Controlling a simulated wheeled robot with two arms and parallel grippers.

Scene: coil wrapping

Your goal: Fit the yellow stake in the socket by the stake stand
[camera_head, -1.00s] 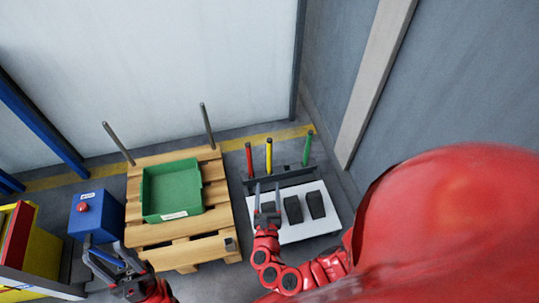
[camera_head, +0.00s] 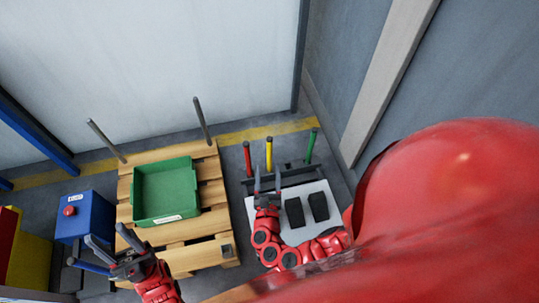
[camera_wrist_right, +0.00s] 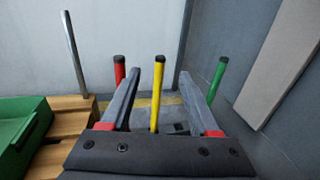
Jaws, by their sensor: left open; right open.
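The yellow stake (camera_head: 269,154) stands upright in the dark stake stand (camera_head: 290,178), between a red stake (camera_head: 248,158) and a green stake (camera_head: 311,146). My right gripper (camera_head: 267,178) is open and empty on the near side of the stand. In the right wrist view the yellow stake (camera_wrist_right: 156,95) shows between my two fingers, beyond them, apparently untouched. My left gripper (camera_head: 106,236) is open and empty, near the pallet's front left.
The wooden pallet (camera_head: 207,189) carries a green tray (camera_head: 166,219), with grey posts (camera_head: 202,120) at its back corners. A white board (camera_head: 297,236) with two dark blocks (camera_head: 318,206) lies before the stand. A blue box (camera_head: 85,215) with a red button stands left. A wall rises behind.

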